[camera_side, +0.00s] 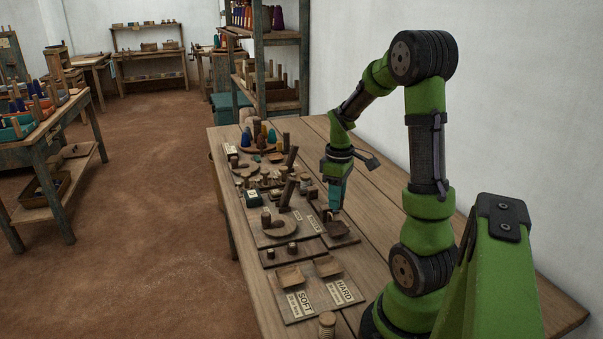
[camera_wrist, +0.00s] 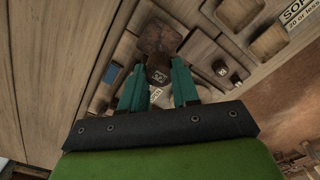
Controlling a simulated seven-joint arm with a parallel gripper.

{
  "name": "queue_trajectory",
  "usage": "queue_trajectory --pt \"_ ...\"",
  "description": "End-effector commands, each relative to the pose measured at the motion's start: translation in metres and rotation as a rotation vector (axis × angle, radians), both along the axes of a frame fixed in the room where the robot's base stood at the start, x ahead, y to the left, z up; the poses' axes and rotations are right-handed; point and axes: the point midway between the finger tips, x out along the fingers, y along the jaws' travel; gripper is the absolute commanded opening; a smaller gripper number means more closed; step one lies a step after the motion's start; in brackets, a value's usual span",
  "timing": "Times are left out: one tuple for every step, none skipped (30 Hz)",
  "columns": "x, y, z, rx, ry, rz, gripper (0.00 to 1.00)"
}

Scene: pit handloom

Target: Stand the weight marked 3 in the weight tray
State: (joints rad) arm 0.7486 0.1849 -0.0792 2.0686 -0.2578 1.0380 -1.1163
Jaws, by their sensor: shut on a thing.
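My gripper (camera_side: 335,207) points down over the bench, and in the wrist view its teal fingers (camera_wrist: 158,84) are closed on a small dark weight (camera_wrist: 158,75). The weight has a pale mark on top that I cannot read surely. A shallow brown wooden tray (camera_side: 345,236), likely the weight tray, lies just below and beside the fingertips; it also shows in the wrist view (camera_wrist: 160,36), just beyond the held weight. I cannot tell whether the weight touches it. Two other small marked weights (camera_wrist: 222,70) (camera_wrist: 237,79) stand on a board (camera_side: 309,249).
A board labelled SOFT and HARD (camera_side: 318,306) with two shallow trays (camera_side: 289,277) (camera_side: 328,266) lies toward the bench's front. Posts, cones and small wooden parts crowd the bench's left side (camera_side: 265,165). Bare planks lie to the right (camera_side: 372,190). A spool (camera_side: 327,325) stands at the front.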

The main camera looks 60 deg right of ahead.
Motion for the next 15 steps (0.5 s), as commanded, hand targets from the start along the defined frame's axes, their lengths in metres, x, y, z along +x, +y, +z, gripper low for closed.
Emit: queue_trajectory --pt "-0.002 -0.001 -0.010 0.005 0.004 0.000 0.00" --pt "-0.002 -0.001 -0.014 0.004 0.003 0.001 0.00" --pt "-0.002 0.000 -0.020 0.005 0.003 0.001 0.00" --pt "-0.001 0.000 -0.023 0.004 0.003 0.002 0.00" --pt "-0.001 -0.001 -0.026 0.003 0.002 0.001 0.00" --pt "-0.001 -0.001 -0.029 0.002 0.002 0.002 0.00" --pt "-0.001 -0.001 -0.032 0.003 0.003 0.001 0.00" --pt "-0.001 -0.001 -0.036 0.003 0.003 0.002 0.00" --pt "-0.001 0.000 -0.042 0.004 0.003 0.001 0.00" --pt "-0.001 0.000 -0.047 0.004 0.003 0.001 0.00" --pt "-0.002 0.000 -0.052 0.005 0.004 0.001 0.00" --pt "-0.001 0.000 -0.058 0.004 0.004 0.001 0.00" --pt "-0.001 0.000 -0.062 0.004 0.003 0.001 0.00" --pt "-0.001 0.000 -0.065 0.004 0.003 0.000 0.00" --pt "-0.001 0.000 -0.067 0.002 0.001 0.000 0.00"
